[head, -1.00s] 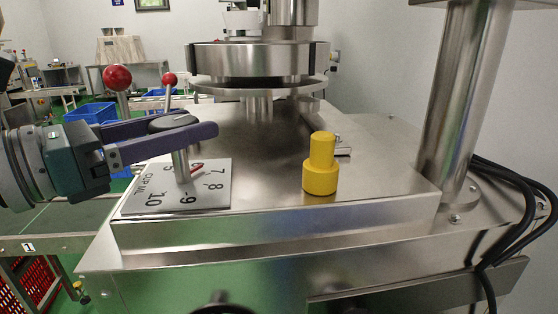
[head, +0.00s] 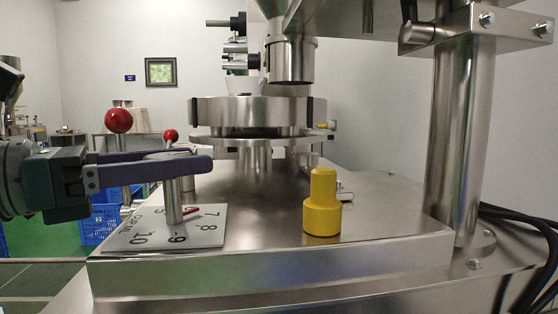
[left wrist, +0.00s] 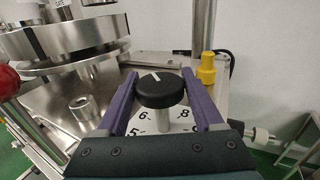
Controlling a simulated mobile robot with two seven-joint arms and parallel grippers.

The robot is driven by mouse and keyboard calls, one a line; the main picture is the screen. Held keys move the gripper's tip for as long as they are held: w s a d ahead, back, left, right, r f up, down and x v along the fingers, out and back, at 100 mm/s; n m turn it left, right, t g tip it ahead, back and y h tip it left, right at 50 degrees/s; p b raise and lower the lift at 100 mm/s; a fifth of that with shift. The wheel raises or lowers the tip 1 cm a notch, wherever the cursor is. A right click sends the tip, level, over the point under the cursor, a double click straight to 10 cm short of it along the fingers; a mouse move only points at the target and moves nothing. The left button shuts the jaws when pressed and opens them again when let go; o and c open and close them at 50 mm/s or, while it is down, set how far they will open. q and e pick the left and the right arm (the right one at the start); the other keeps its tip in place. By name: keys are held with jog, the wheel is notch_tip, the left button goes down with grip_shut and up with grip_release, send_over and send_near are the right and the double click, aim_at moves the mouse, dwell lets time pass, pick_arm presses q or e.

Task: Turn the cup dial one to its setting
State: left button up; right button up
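The cup dial is a round black knob (left wrist: 160,92) with a white line on top. Its metal stem (head: 174,202) rises upright from a pale plate (head: 135,234) marked with numbers and "CUP ML". A red pointer at the stem's foot points right, toward the 7 and 8 side. My left gripper (head: 198,157) comes in level from the left, with one purple finger on each side of the knob. In the left wrist view the knob fills the gap between the fingers, which look shut on it. The near finger hides most of the knob in the head view. My right gripper is not in view.
A yellow knob (head: 322,205) stands on the steel top right of the plate. Red ball-topped levers (head: 118,121) stand behind my left gripper. A round steel turntable (head: 255,112) is at the back, a thick column (head: 460,130) at the right. The steel between is clear.

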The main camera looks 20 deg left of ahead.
pick_arm(q)
jog(key=o, duration=0.4)
jog(key=shift+c, duration=0.2)
jog(key=shift+s, duration=0.1)
jog(key=p+v, duration=0.4)
jog(key=v, duration=0.5)
jog(key=shift+s+a+p, duration=0.2)
jog(key=shift+s+p, duration=0.1)
jog(key=shift+s, duration=0.05)
jog(key=shift+f, duration=0.1)
